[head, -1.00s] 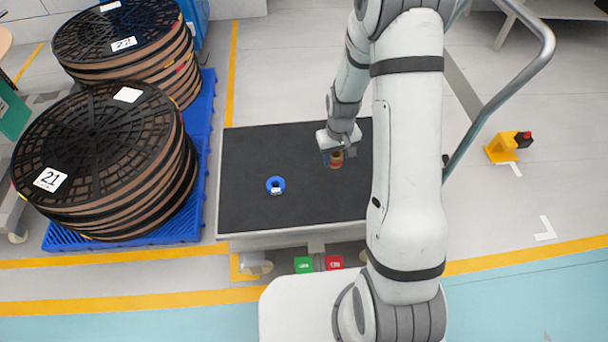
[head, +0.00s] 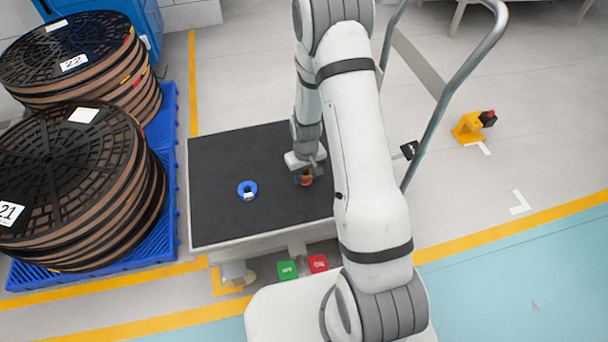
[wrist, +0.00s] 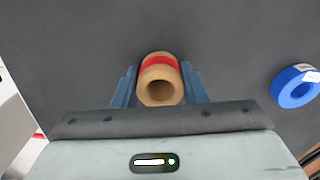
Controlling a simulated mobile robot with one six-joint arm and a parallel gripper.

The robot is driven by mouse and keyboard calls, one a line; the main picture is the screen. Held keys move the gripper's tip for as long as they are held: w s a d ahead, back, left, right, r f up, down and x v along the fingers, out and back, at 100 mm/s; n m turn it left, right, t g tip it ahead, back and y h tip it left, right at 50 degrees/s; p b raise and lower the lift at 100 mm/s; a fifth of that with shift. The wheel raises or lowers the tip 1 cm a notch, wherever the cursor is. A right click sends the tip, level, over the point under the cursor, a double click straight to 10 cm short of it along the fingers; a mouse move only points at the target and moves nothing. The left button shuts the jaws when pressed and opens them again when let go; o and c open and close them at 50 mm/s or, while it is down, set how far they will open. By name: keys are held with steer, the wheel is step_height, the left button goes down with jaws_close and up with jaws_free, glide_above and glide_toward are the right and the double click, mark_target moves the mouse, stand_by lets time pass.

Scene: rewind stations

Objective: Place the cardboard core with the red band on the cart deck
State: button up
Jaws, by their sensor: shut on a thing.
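The cardboard core (wrist: 160,84) is a short tan tube with a red band around it. In the wrist view it sits between the two fingers of my gripper (wrist: 160,92), which is shut on it. In the head view the core (head: 305,177) shows small below my gripper (head: 305,170), over the right part of the dark cart deck (head: 240,222). I cannot tell whether the core touches the deck. My fingers partly hide its sides.
A blue ring (head: 247,190) with a white label lies on the deck, left of my gripper; the wrist view also shows it (wrist: 295,88). Large stacked reels (head: 75,190) stand on a blue pallet left of the cart. The cart's metal handle (head: 440,110) rises at the right.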

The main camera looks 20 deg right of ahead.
steer(key=shift+f, duration=0.25)
steer(key=o, duration=0.9)
steer(key=shift+r, duration=0.1)
steer(key=shift+o, duration=0.2)
steer(key=s+r+m+p, duration=0.15)
steer(key=s+r, duration=0.25)
steer(key=r, duration=0.9)
steer(key=s+r+n+p, duration=0.1)
steer(key=s+r+p, duration=0.15)
steer(key=r, duration=1.15)
steer(key=s+r+m, duration=0.1)
steer(key=s+r, duration=0.3)
steer(key=s, duration=0.2)
steer(key=s+r+t, duration=0.1)
steer(key=s+r, duration=0.3)
steer(key=s, duration=0.3)
steer(key=shift+s+a+m, duration=0.2)
steer(key=shift+a+m, duration=0.05)
steer(key=shift+m, duration=0.1)
